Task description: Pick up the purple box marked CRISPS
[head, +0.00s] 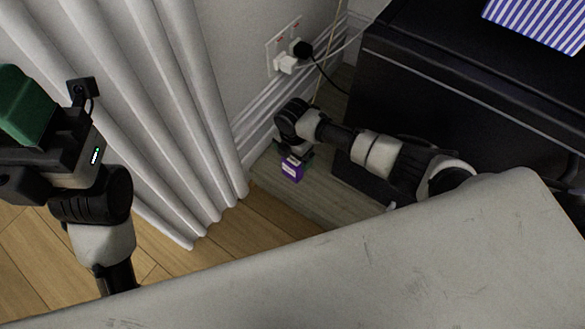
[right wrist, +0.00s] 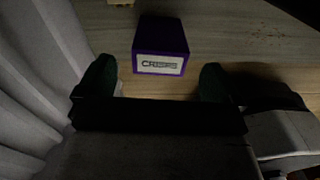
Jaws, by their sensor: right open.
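The purple box marked CRISPS (right wrist: 162,36) is upright in the right wrist view, its white label facing my gripper. In the head view the box (head: 292,170) shows small, on a greyish wood surface in the corner between the wall and the black cabinet. My right gripper (right wrist: 157,80) is open, with one green finger on each side of the picture. The box lies just ahead of the gap between the fingers, with space on both sides. In the head view my right arm partly covers the box. My left gripper (head: 25,105) is far left; its jaw opening is unclear.
The black cabinet (head: 440,85) stands right of the box, with a blue-striped item (head: 540,22) on top. White curtains (head: 150,90) hang at left. A wall socket with plugs (head: 287,55) and a cable is behind. A pale piece (right wrist: 120,2) shows beyond the box.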

